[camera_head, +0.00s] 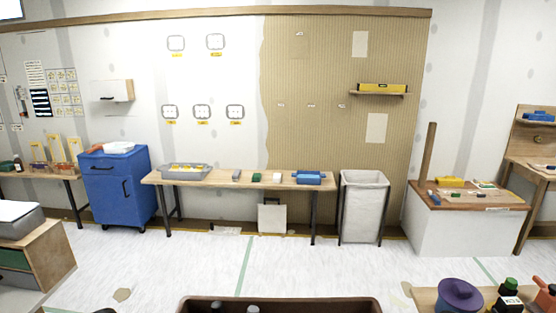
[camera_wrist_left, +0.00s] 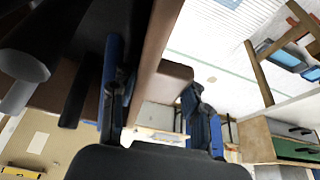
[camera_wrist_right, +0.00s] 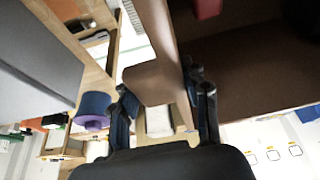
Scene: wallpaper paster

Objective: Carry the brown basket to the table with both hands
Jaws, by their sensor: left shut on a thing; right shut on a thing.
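The brown basket (camera_head: 280,300) shows at the bottom centre of the head view, with only its far rim and part of its dark inside visible. Bottle-like tops (camera_head: 216,305) show inside it. In the left wrist view, my left gripper (camera_wrist_left: 160,100) is shut on the basket's brown wall (camera_wrist_left: 162,30). In the right wrist view, my right gripper (camera_wrist_right: 165,98) is shut on the opposite side of the basket (camera_wrist_right: 152,82). Neither gripper shows clearly in the head view. A long wooden table (camera_head: 222,179) stands ahead against the wall.
The long table bears a grey tray (camera_head: 186,171), small blocks and a blue box (camera_head: 308,178). A blue cabinet (camera_head: 118,188) and a pale bin (camera_head: 363,205) flank it. A wooden surface (camera_head: 428,298) with a purple pot (camera_head: 461,294) is close at right. White floor (camera_head: 290,265) ahead is open.

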